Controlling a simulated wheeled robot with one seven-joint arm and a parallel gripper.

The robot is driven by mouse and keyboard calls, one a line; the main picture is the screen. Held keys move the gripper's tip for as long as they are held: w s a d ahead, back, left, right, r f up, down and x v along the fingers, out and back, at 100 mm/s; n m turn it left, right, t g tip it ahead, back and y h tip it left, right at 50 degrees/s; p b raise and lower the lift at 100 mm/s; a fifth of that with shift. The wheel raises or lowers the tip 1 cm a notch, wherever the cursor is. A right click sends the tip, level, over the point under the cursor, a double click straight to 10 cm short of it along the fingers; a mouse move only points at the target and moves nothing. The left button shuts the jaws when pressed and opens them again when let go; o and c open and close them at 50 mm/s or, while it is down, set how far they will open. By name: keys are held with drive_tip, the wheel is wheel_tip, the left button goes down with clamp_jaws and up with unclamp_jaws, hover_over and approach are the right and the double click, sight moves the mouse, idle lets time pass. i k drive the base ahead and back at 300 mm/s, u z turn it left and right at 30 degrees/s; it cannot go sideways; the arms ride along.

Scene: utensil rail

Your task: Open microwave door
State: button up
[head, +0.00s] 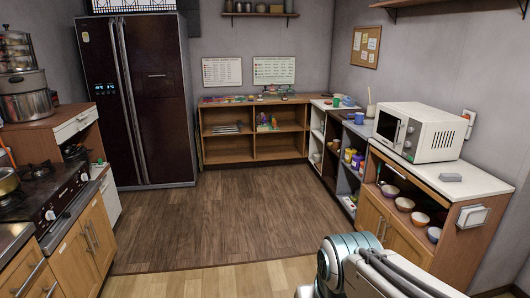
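A white microwave (433,142) stands on the white counter top (467,183) at the right in the head view. Its dark-windowed door (388,127) faces left toward the open floor and looks closed. A control panel with a knob or button shows beside the door, at the near end of the front face. Part of my own arm shows at the bottom right, well in front of the counter. My gripper is not in view.
Below the microwave, an open shelf holds several bowls (404,204) above wooden cabinet doors. A dark fridge (140,100) stands at the back left, a stove (40,190) at the left. The wooden floor (220,215) between is clear.

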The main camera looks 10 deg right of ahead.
sight(386, 124)
drive_tip(key=z, duration=0.25)
drive_tip(key=i, duration=1.6)
drive_tip(key=z, duration=0.65)
drive_tip(key=i, duration=1.55)
drive_tip(key=z, duration=0.25)
